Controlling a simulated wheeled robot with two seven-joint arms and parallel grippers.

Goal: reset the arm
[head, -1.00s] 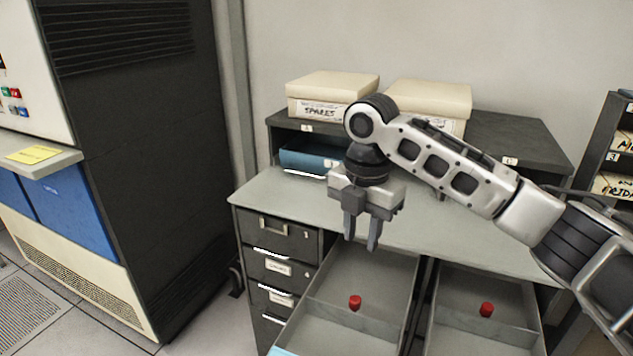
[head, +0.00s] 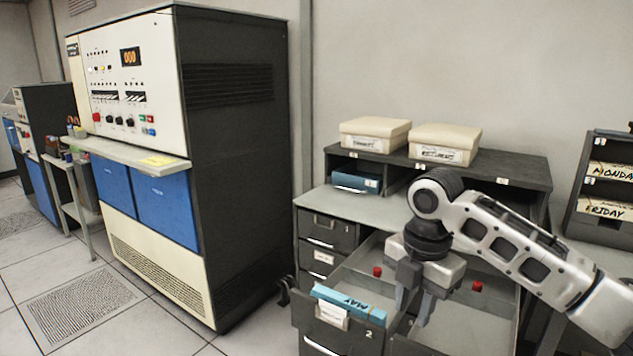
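My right arm reaches in from the right in the head view. My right gripper (head: 413,303) points down over the open drawers of the grey desk. Its two fingers are apart and nothing shows between them. The drawer area behind and below the fingers is partly hidden by the gripper. My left gripper is not in view.
An open drawer (head: 325,307) holds a blue card stack marked MAY. Two red knobs (head: 377,271) (head: 477,286) show in the drawers. Two lidded boxes (head: 375,133) (head: 445,143) stand on the dark shelf. A tall computer cabinet (head: 235,150) stands left, with floor before it.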

